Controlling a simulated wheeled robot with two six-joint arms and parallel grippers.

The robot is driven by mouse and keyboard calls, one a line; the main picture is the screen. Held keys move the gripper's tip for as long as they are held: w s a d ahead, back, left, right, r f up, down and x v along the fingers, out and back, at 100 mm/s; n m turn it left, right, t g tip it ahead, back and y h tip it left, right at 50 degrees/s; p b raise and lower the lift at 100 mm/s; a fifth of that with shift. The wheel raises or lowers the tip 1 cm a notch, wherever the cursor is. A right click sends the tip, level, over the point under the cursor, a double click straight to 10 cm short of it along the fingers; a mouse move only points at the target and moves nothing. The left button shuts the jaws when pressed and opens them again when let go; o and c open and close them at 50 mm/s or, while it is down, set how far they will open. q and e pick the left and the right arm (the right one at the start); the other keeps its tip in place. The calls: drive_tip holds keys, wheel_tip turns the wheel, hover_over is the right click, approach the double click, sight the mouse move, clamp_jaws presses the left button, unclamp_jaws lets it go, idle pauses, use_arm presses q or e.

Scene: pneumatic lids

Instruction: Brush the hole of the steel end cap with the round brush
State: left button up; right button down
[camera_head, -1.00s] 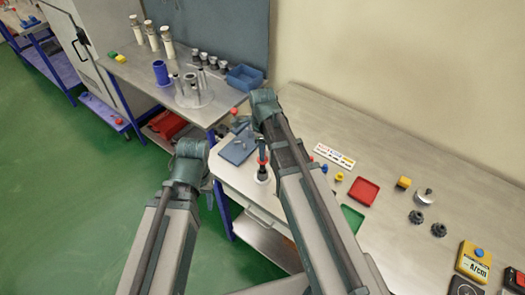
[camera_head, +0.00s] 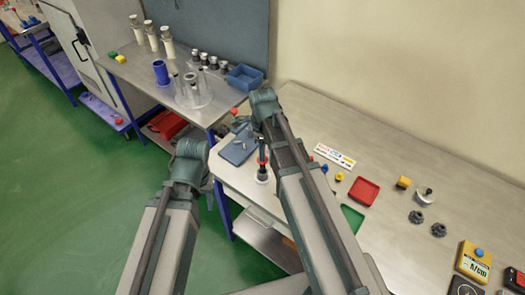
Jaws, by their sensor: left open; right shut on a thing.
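My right gripper (camera_head: 261,143) is over the small side table and is shut on a slim dark tool with red on it (camera_head: 262,160), which looks like the round brush. The tool stands about upright over a small white-based round piece (camera_head: 262,178). At this size I cannot tell whether they touch, or whether this piece is the steel end cap. My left gripper (camera_head: 208,185) is open and empty, low at the table's left edge; its fingers are small and partly hidden by my wrist.
A blue-grey mat (camera_head: 236,153) with small metal parts lies left of the tool. On the right bench are a red tray (camera_head: 363,191), a green tray (camera_head: 352,218) and dark knobs (camera_head: 438,230). A clear round stand (camera_head: 193,97) is on the back bench.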

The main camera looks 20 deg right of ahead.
drive_tip(key=shift+f+b, duration=0.5)
drive_tip(key=shift+f, duration=0.05)
drive_tip(key=shift+f, duration=0.1)
drive_tip(key=shift+f+b, duration=0.9)
drive_tip(key=shift+b, duration=0.1)
drive_tip(key=shift+r, duration=0.15)
drive_tip(key=shift+r+p, duration=0.9)
drive_tip(key=shift+p, duration=0.15)
drive_tip(key=shift+f, duration=0.2)
drive_tip(key=shift+f+b, duration=0.85)
drive_tip(key=shift+b, duration=0.2)
drive_tip(key=shift+r, duration=0.1)
drive_tip(key=shift+r+p, duration=0.9)
drive_tip(key=shift+p, duration=0.1)
